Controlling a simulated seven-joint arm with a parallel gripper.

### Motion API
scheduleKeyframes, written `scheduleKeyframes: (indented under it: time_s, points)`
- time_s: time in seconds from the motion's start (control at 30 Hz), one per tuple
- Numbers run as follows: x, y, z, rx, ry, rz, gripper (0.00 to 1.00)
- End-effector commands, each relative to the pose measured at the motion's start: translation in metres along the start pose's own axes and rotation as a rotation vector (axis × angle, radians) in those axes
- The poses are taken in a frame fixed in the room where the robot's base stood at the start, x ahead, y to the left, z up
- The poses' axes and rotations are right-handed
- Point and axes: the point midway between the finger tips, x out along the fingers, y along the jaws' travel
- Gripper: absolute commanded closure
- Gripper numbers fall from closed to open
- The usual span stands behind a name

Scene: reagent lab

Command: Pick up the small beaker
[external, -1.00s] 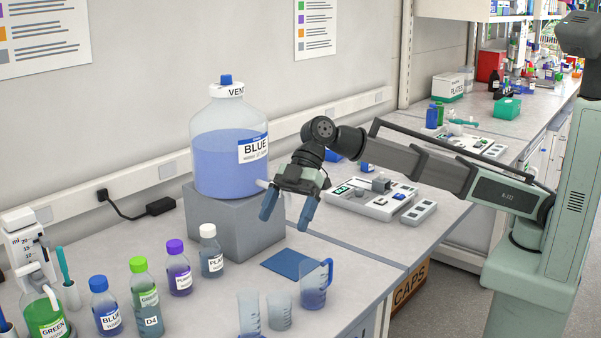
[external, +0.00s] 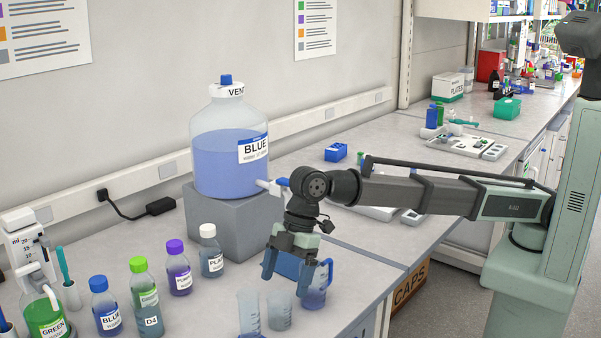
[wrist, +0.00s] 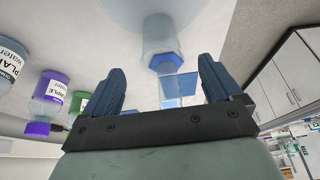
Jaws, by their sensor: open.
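The small beaker (external: 280,312) is a clear, low vessel standing upright near the front edge of the bench in the external view. It stands between a tall clear graduated vessel (external: 249,312) and a blue-handled jug (external: 315,288). My gripper (external: 286,278) is open and empty, pointing down above and just behind the beaker, apart from it. In the wrist view, my gripper (wrist: 163,80) shows both blue fingers spread wide. A clear vessel with a blue hexagonal end (wrist: 166,60) shows beyond the fingers; I cannot tell which one it is.
The jug stands close to my right fingertip. A large blue-water carboy (external: 215,158) sits on a grey block (external: 225,225) behind. Several capped bottles, including a purple-capped one (external: 179,275), stand at left.

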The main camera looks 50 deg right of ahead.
Motion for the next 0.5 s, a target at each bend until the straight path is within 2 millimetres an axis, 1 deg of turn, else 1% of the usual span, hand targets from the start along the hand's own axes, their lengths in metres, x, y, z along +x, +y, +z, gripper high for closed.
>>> scheduleKeyframes:
  time_s: [0.03, 0.27, 0.37, 0.5]
  points:
    - [0.004, 0.0, 0.0, 0.0, 0.0, 0.0, 0.08]
    - [0.011, 0.0, -0.001, -0.001, 0.002, 0.0, 0.08]
    - [0.02, -0.001, -0.001, -0.001, 0.0, 0.0, 0.08]
    - [0.038, -0.002, -0.002, -0.001, 0.0, 0.0, 0.08]
